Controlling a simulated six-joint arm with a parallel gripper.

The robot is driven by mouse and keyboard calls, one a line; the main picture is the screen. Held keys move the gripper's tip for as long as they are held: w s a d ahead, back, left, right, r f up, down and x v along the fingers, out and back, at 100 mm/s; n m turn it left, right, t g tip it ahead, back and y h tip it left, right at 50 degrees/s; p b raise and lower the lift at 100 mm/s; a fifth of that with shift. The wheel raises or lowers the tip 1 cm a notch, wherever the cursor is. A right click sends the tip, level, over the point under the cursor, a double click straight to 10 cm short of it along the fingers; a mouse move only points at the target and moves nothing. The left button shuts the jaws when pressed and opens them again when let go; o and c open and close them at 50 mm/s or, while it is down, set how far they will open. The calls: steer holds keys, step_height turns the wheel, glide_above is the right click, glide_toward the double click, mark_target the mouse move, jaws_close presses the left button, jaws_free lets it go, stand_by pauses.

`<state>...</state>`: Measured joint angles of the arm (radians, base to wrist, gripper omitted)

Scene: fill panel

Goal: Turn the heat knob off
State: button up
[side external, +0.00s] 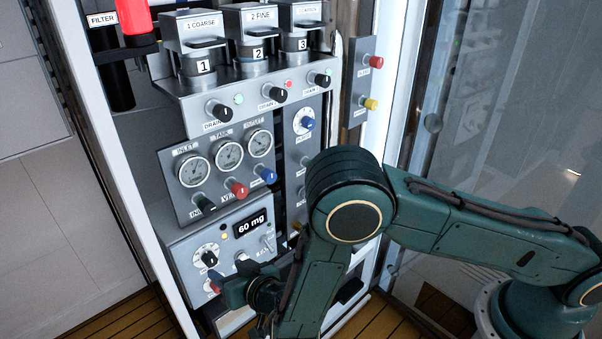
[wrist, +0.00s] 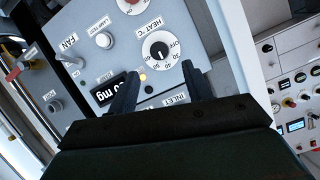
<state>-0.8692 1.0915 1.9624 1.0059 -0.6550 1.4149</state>
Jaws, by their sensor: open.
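The heat knob is black on a white dial marked HEAT C in the wrist view (wrist: 160,50). The dial carries OFF and numbers, and a white line on the knob marks its setting, which I cannot read surely. In the side view the knob (side external: 209,258) sits on the lower grey panel, left of the 60 mg display. My gripper (wrist: 159,74) is open and empty in the wrist view, its two fingers spread below the dial and apart from the knob. In the side view my gripper (side external: 246,291) is low before the panel, its fingertips not clearly seen.
A red knob (side external: 215,286) is just below the heat dial. The 60 mg display (side external: 251,222), an amber lamp (wrist: 143,77) and a FAN switch (wrist: 70,60) are close by. Gauges (side external: 228,155) and several valve knobs are above. A glass wall (side external: 510,110) stands right.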

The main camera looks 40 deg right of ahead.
mark_target(212, 261)
steer(key=shift+x, duration=3.8)
steer(key=shift+c, duration=0.2)
steer(key=c, duration=0.9)
